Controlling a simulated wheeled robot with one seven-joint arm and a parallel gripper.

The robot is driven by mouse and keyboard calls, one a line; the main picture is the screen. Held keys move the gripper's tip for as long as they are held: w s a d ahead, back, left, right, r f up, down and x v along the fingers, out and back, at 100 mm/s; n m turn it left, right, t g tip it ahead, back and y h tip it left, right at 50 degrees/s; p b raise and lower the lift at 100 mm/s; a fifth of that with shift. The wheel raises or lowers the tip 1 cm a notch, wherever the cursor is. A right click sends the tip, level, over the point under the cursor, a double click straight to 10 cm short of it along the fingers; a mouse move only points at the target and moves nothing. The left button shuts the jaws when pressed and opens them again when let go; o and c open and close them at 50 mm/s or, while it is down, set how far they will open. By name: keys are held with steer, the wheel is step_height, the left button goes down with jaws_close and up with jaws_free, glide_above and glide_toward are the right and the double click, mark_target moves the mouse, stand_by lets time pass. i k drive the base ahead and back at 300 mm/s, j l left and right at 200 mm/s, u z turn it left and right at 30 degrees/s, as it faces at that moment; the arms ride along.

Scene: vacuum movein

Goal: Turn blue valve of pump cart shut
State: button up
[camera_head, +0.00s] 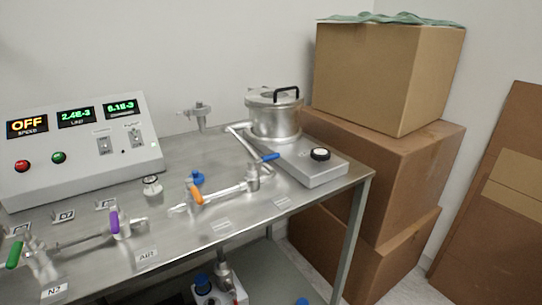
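A metal cart (305,195) carries the pump equipment. A valve with a blue lever handle (270,157) stands on a metal fitting (253,178) in front of a silver lidded pot (275,118); its lever points to the right. A round blue knob (197,178) sits further left, just behind an orange valve handle (196,194). Another blue knob (202,281) shows on a small white unit on the lower shelf, and a bit of blue (302,302) shows at the bottom edge. Which blue part belongs to the task I cannot tell for sure. My gripper is not in view.
A control box (75,150) with displays, one reading OFF, stands at the back left. Purple (114,221) and green (14,255) valve handles are at the front left. A black knob (320,154) is on the pot's base. Stacked cardboard boxes (385,75) stand close behind the cart's right end.

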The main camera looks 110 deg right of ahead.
mark_target(252, 163)
steer(key=k+l+z, duration=0.1)
steer(key=z, duration=0.3)
steer(key=l+z, duration=0.2)
steer(key=z, duration=0.2)
steer(key=k+l+z, duration=0.1)
steer(key=z, duration=0.35)
steer(key=l+z, duration=0.4)
steer(key=j, duration=0.1)
